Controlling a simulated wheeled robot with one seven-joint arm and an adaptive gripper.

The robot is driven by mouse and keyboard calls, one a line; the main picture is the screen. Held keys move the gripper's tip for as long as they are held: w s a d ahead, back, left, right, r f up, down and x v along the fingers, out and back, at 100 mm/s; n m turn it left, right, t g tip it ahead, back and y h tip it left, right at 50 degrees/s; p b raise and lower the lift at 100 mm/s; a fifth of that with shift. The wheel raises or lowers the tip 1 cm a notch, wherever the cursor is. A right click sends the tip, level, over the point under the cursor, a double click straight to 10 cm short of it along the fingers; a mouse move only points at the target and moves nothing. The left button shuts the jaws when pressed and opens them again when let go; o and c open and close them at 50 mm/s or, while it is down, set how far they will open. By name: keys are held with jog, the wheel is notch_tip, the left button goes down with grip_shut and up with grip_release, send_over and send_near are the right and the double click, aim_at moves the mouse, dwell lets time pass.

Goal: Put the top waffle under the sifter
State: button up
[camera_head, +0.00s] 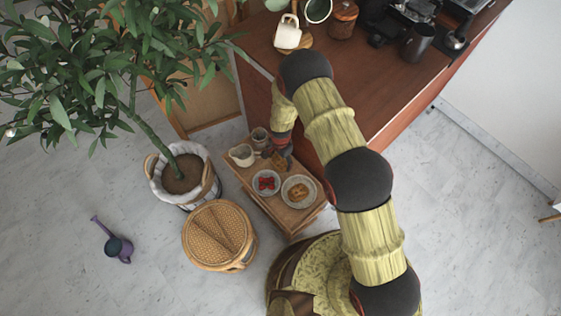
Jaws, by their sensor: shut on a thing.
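My gripper (279,156) is over the back part of a low wooden tray table (272,210), pointing down. It is shut on a small golden-brown piece, which looks like a waffle (278,162); the arm partly hides it. A pale plate (311,186) at the front right of the table holds more golden waffle (297,194). I cannot tell whether the held waffle touches the table. A small grey cup-like vessel (260,135) stands at the back, left of my gripper. I cannot make out for certain which thing is the sifter.
A white pitcher (241,155) and a plate of red fruit (266,182) share the table. A wooden counter (375,75) with mugs, a jar and a coffee machine rises behind and right.

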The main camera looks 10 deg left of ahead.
jog(key=shift+w+f, duration=0.1)
jog(key=shift+f, duration=0.2)
jog(key=shift+f, duration=0.2)
jog(key=o, duration=1)
jog(key=shift+o, duration=0.7)
jog(key=shift+r, duration=0.15)
